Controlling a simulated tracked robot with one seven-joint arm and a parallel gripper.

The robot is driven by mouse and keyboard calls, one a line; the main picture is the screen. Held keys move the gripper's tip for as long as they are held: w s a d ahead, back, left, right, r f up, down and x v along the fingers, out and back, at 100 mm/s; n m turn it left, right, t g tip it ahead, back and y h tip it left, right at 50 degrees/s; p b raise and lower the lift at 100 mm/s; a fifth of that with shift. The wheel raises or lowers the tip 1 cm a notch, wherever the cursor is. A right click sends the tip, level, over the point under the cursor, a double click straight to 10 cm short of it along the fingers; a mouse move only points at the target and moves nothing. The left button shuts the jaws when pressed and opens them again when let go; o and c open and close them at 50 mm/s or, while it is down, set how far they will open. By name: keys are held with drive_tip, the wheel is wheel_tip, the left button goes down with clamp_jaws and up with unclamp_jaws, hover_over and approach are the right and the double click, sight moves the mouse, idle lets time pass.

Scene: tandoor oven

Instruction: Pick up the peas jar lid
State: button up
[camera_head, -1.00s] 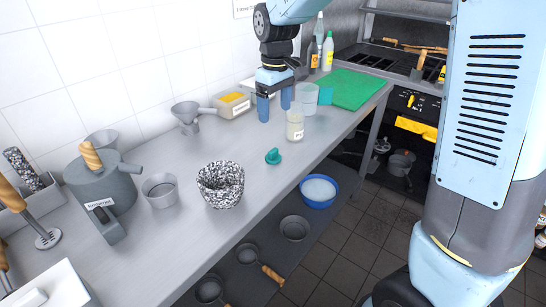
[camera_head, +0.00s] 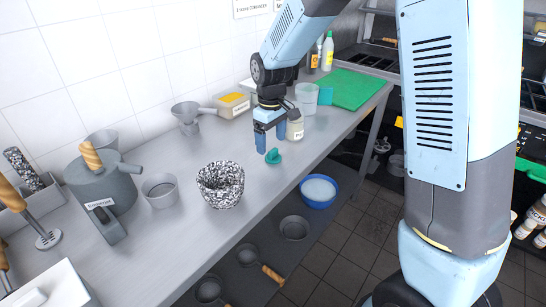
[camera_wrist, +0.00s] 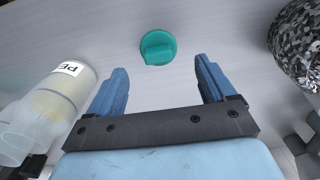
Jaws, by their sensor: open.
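The teal-green lid (camera_head: 273,157) with a raised grip lies on the steel counter, and it also shows in the wrist view (camera_wrist: 158,47). I take it for the peas jar lid. My gripper (camera_head: 270,143) is open and empty, with its fingers pointing down just above and behind the lid. In the wrist view (camera_wrist: 158,80) the lid is beyond the fingertips, about midway between them and not touching. The clear jar (camera_head: 296,129) stands open just right of my gripper. In the wrist view it is at left, with a label (camera_wrist: 68,69) starting "PE".
A black-and-white speckled bowl (camera_head: 221,185) stands left of the lid. A clear container (camera_head: 306,97) and a green cutting board (camera_head: 352,89) are behind the jar. The counter's front edge (camera_head: 300,179) is close to the lid. Bare counter (camera_head: 240,148) lies left of the gripper.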

sight(272, 150)
drive_tip(key=shift+d+f, duration=0.2)
drive_tip(key=shift+f, duration=2)
drive_tip(key=shift+c, duration=0.5)
drive_tip(key=shift+s, duration=0.1)
drive_tip(key=c, duration=1)
drive_tip(key=shift+r, duration=0.1)
